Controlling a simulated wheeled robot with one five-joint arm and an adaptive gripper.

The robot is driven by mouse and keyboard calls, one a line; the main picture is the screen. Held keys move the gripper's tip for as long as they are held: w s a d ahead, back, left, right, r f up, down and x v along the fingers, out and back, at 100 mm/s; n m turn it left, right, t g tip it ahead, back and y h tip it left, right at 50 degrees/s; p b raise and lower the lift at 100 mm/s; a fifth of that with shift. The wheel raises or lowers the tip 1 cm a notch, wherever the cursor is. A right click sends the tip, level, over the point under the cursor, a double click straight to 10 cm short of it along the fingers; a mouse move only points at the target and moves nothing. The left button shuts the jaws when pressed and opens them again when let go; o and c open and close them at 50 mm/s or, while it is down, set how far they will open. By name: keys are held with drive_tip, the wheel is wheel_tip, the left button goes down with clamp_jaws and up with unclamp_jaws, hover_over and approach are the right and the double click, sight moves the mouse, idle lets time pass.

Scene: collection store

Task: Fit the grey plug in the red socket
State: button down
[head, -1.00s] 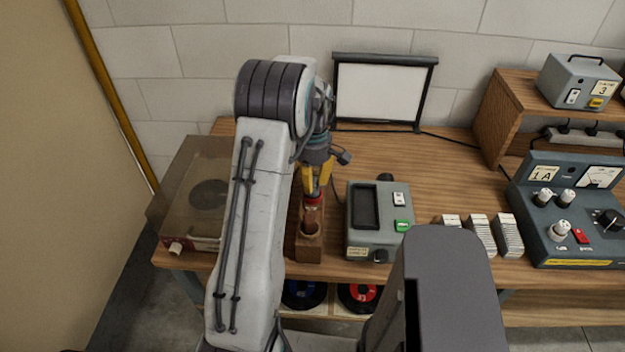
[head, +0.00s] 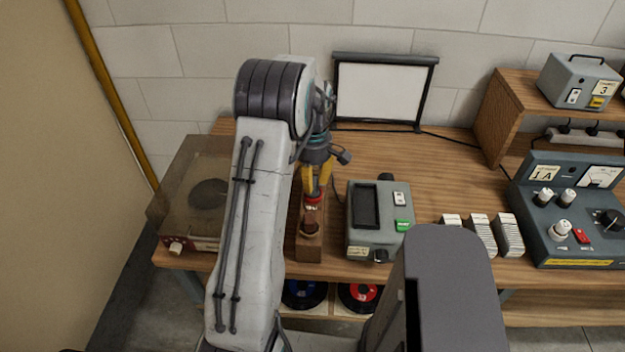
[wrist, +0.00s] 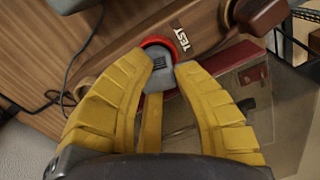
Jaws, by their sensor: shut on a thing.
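My gripper (wrist: 160,72) has its yellow fingers closed on the grey plug (wrist: 158,62). The red socket (wrist: 150,42) shows as a red ring right at the plug's far end, curving around it on the far side. I cannot tell how deep the plug sits in the ring. The socket is on a brown wooden block with a TEST label (wrist: 185,38). In the head view, my gripper (head: 315,182) points down at the red socket (head: 313,200) on the wooden block (head: 308,245); the plug is hidden there by the fingers.
A record player with a tinted cover (head: 195,195) stands left of the block, partly behind my arm. A grey-green meter box (head: 377,220) stands close on the right. A framed white panel (head: 385,90) stands behind. Several white card stacks and a control console (head: 570,215) are further right.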

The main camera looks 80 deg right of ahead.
sight(313, 179)
drive_tip(key=shift+f+b, duration=0.5)
drive_tip(key=shift+f, duration=0.15)
drive_tip(key=c, duration=1.4)
unclamp_jaws()
drive_tip(key=shift+r, duration=0.1)
drive_tip(key=shift+d+r+p, duration=0.15)
drive_tip(key=shift+r+p, duration=3.15)
drive_tip(key=shift+r, duration=2.2)
